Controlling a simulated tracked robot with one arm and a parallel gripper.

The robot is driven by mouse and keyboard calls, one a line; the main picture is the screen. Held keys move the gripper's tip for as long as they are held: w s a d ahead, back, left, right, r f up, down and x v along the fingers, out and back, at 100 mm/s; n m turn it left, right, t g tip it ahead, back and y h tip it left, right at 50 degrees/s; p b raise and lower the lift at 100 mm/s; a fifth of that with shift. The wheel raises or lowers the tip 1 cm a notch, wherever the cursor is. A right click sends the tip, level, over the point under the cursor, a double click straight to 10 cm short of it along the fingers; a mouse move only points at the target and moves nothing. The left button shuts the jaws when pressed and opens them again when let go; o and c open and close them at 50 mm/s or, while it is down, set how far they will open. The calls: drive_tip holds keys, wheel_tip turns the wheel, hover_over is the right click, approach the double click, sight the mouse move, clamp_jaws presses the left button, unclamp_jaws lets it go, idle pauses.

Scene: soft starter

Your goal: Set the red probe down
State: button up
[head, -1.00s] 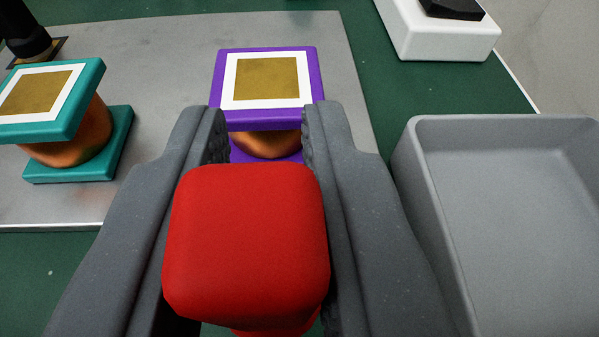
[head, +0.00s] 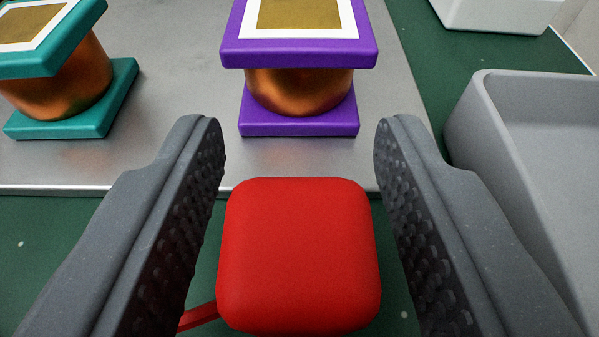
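The red probe (head: 300,255) shows as a rounded red block between my fingers, in front of the metal plate's near edge. A thin red piece, perhaps its lead, runs out at its lower left. My gripper (head: 300,150) is open, with a clear gap between each finger and the probe. The probe's underside is hidden, but it appears to stand on the green surface.
A purple spool with copper winding (head: 300,92) stands beyond the probe on the metal plate (head: 180,150). A teal spool (head: 70,98) stands left. A grey tray (head: 480,130) is close at right.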

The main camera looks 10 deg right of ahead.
drive_tip(key=shift+r, duration=0.15)
drive_tip(key=p+v, duration=0.1)
drive_tip(key=v, duration=1.1)
drive_tip(key=shift+a, duration=0.1)
